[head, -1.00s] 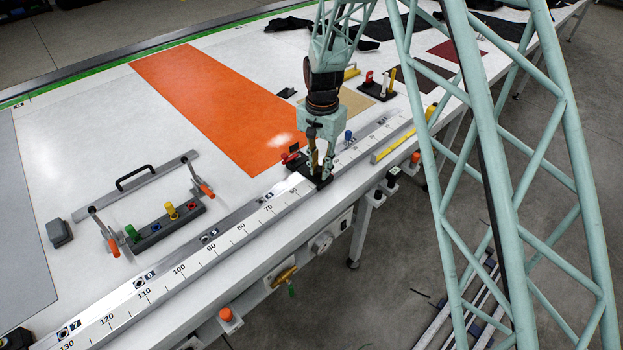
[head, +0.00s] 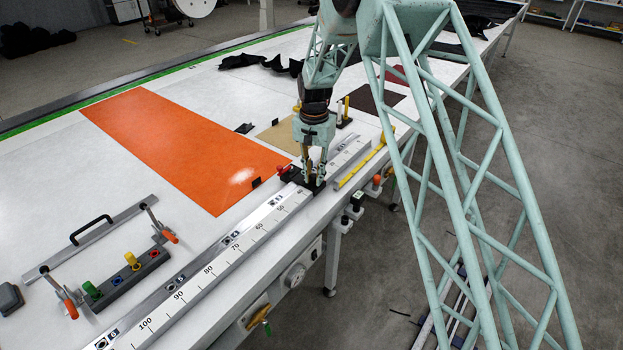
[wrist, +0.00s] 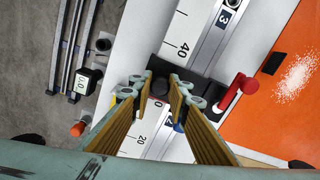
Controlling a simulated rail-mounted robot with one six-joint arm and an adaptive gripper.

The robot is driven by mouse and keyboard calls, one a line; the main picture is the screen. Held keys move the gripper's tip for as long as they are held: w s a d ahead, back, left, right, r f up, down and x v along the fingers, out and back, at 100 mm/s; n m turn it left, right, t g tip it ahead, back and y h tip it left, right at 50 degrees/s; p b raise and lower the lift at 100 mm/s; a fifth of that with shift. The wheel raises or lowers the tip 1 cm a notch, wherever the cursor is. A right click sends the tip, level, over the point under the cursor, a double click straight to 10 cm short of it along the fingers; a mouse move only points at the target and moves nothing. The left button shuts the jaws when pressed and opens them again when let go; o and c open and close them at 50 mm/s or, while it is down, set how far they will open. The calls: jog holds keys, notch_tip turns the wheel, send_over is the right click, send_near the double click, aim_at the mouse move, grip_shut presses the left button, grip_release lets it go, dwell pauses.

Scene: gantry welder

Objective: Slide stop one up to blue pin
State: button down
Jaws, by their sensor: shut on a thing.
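Stop one is a black block (wrist: 198,88) with a red lever (wrist: 235,92), sitting across the white scale rail (wrist: 178,50). In the wrist view it lies between the 40 and 20 marks. My gripper (wrist: 161,82) is shut on the knob on top of it. In the head view my gripper (head: 315,180) stands upright over the black block (head: 319,188). A gap between stop and pin is hard to judge.
A yellow bar (head: 358,170) lies along the table edge beyond my gripper. An orange sheet (head: 185,145) lies left of the rail. A grey block with coloured knobs (head: 130,278) stands at front left.

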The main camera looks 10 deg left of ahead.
jog(key=c, duration=2.5)
grip_release()
jog(key=shift+o, duration=0.2)
jog(key=shift+r, duration=0.15)
notch_tip(320, 180, up, 12)
